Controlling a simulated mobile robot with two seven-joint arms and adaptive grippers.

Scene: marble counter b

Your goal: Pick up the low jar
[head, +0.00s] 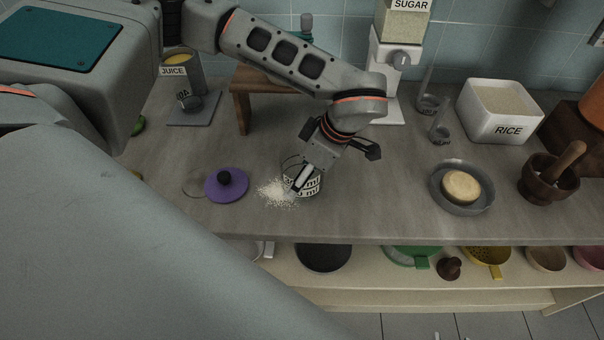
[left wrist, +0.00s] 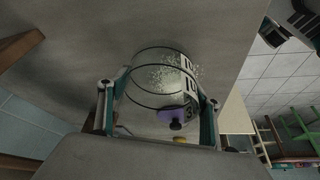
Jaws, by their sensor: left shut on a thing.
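The low jar (head: 314,187) is a short clear glass vessel with black-and-white lettering and dark ring lines, near the counter's front edge. My left gripper (head: 300,180) comes down over it from above, and its fingers partly hide the jar. In the left wrist view the jar (left wrist: 150,98) sits between the two fingers of the left gripper (left wrist: 155,105), which are shut on it. White grains show through its glass. I cannot tell whether the jar touches the counter.
Loose white grains (head: 275,193) lie beside the jar. A purple lid (head: 225,187) with a dark knob lies to the left. A grey dish (head: 463,202) with a round tan item is on the right. A wooden stand (head: 240,108) is behind. Bare counter lies between jar and dish.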

